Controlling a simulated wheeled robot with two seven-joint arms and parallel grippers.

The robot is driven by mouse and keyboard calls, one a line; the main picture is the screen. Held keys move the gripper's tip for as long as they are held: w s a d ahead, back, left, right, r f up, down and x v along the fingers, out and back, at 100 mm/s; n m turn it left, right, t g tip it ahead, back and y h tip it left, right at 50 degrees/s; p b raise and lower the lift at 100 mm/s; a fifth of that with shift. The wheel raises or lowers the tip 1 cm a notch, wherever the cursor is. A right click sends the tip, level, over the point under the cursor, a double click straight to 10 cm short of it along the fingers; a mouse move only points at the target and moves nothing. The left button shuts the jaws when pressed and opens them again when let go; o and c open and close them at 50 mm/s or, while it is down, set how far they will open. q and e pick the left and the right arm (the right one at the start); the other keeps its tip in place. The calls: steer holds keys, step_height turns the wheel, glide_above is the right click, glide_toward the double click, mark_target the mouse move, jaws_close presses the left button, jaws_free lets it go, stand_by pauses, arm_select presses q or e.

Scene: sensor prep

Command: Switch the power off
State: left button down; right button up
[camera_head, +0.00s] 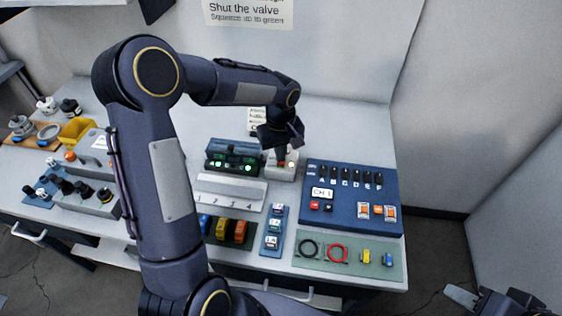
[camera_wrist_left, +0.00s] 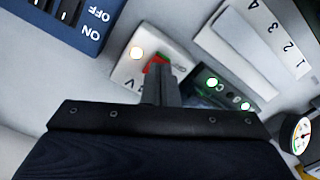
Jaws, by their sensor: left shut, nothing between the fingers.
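A small white box (camera_head: 287,173) with a rocker switch stands at the back of the bench, between a dark green unit and a blue panel. My left gripper (camera_head: 281,158) is shut and empty, pointing down over the box. Its fingertips (camera_wrist_left: 159,70) are at the rocker and hide part of it; I cannot tell whether they touch. My right gripper (camera_head: 468,298) is at the lower right, away from the bench; its opening is unclear.
The blue panel (camera_head: 350,195) with black switches and a small display lies right of the box. The dark green unit (camera_head: 233,157) with lit green lamps stands left. A white numbered rack (camera_head: 231,191) is in front. My left arm hides the bench's left middle.

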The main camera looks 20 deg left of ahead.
arm_select(q)
steer(key=shift+f+b, duration=0.55)
steer(key=shift+f, duration=0.2)
steer(key=shift+r, duration=0.1)
steer(key=shift+r+p, duration=2.45)
steer(key=shift+r, duration=1.05)
steer(key=s+d+r+m+t+h, duration=0.1)
steer(key=s+r, duration=0.4)
steer(key=s, duration=0.7)
steer(key=s+d+r+m+t+h, duration=0.2)
steer(key=s+r+m+t, duration=0.2)
steer(key=s, duration=0.9)
steer(key=shift+r+m+t+h, duration=0.3)
steer(key=shift+r+m+h, duration=0.1)
steer(key=shift+m, duration=0.8)
